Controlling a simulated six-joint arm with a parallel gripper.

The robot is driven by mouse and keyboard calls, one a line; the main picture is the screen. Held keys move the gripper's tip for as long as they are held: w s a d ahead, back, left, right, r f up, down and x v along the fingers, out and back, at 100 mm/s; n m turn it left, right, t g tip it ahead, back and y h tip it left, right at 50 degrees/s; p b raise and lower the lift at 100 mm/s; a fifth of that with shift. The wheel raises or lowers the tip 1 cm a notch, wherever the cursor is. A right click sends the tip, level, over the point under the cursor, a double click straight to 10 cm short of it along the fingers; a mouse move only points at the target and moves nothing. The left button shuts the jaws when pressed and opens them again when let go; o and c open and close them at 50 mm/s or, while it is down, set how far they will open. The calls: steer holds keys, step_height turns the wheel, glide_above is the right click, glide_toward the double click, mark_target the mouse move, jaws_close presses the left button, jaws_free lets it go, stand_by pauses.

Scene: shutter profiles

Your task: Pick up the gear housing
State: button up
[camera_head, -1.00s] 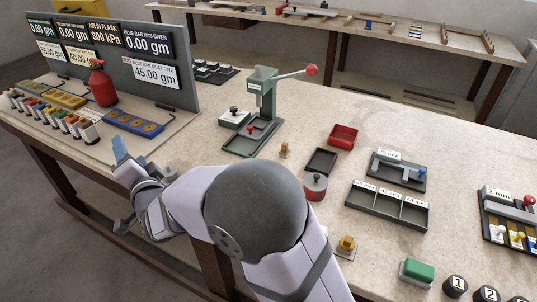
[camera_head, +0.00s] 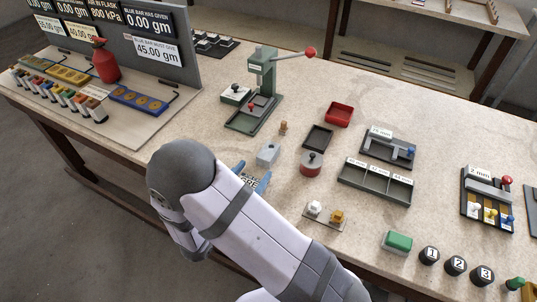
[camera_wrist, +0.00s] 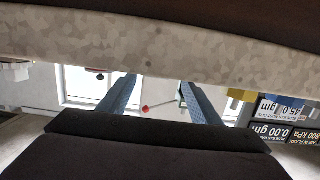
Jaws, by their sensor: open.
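A small light-grey block (camera_head: 268,153), which looks like the gear housing, stands on the bench near its front edge in the head view. I cannot make out a gear housing in the wrist view. My gripper (camera_head: 253,170) has its two blue fingers apart, just on the near side of the block. A printed card lies between and under the fingers, partly hidden. In the wrist view my gripper (camera_wrist: 158,80) is open with nothing between the fingers. That view is upside down and looks across the bench, so contact with the block cannot be told.
A pad with white and yellow pieces (camera_head: 325,217) lies nearer. Bare bench lies left of the block.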

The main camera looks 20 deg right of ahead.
mark_target(262, 162)
steer(key=shift+p+x, duration=0.65)
steer(key=shift+x, duration=1)
steer(key=shift+p+x, duration=0.65)
steer(key=shift+x, duration=1.4)
steer(key=shift+s+f, duration=0.15)
steer(key=shift+s, duration=0.05)
steer(key=c, duration=1.5)
steer(key=shift+o, duration=0.2)
steer(key=shift+r, duration=0.2)
steer(key=shift+r+b, duration=0.4)
steer(key=shift+r, duration=4.45)
steer(key=shift+r+p, duration=0.55)
steer(key=shift+r, duration=0.05)
steer(key=shift+f+b, duration=0.55)
